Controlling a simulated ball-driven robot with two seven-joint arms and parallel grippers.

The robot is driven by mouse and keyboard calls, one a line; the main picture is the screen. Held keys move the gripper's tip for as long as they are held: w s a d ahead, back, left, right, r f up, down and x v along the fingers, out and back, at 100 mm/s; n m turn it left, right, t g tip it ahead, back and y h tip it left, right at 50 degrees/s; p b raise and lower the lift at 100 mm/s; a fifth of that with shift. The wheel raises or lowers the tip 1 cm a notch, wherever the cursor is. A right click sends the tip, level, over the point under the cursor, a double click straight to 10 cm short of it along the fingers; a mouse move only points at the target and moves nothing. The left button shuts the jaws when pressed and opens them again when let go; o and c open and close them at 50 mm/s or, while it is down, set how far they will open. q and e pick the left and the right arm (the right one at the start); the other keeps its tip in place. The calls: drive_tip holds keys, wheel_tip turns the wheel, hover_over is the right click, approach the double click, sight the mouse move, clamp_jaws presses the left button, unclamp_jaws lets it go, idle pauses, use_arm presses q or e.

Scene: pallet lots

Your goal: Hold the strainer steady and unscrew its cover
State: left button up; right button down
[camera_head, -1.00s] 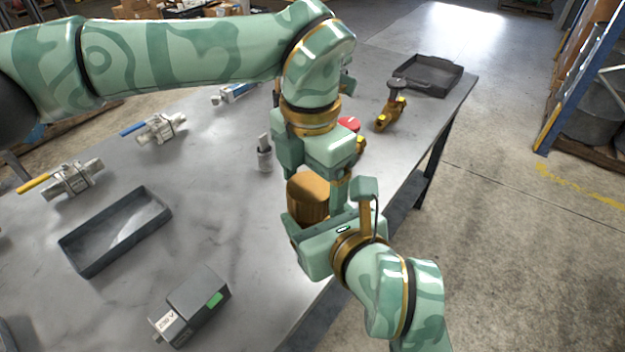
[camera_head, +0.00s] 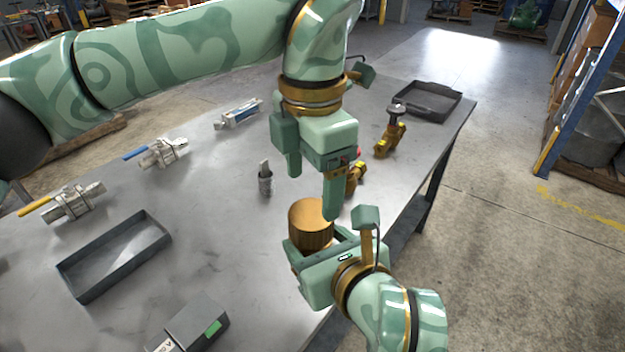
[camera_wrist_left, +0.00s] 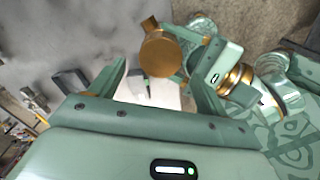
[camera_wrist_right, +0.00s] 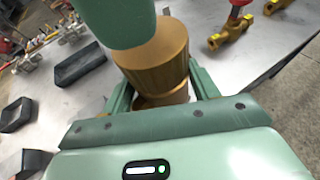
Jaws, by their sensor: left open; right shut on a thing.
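The brass strainer (camera_head: 311,224) is upright over the near right part of the table. Its wide round cover (camera_wrist_right: 155,48) sits on a narrower lower body (camera_wrist_right: 165,98). My right gripper (camera_head: 314,248) is shut on the strainer's lower body; in the right wrist view its fingers are on both sides. My left gripper (camera_head: 313,190) is open just above the cover, pointing down, with nothing between its fingers. In the left wrist view the cover (camera_wrist_left: 160,53) shows between and beyond the open fingertips. A left finger hides part of the cover in the right wrist view.
The grey table (camera_head: 215,235) holds a dark tray (camera_head: 113,258), a grey box (camera_head: 195,322), a small dark cylinder (camera_head: 264,182) and several valves at left. Brass valves (camera_head: 389,140) and another tray (camera_head: 427,103) are at the far right.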

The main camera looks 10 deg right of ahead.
sight(311, 212)
use_arm(q)
wheel_tip(311, 212, down, 7)
drive_tip(key=shift+f, duration=0.1)
idle(0.3)
drive_tip(key=c, duration=1)
drive_tip(key=n, duration=0.4)
drive_tip(key=shift+r, duration=0.2)
drive_tip(key=shift+r, duration=0.95)
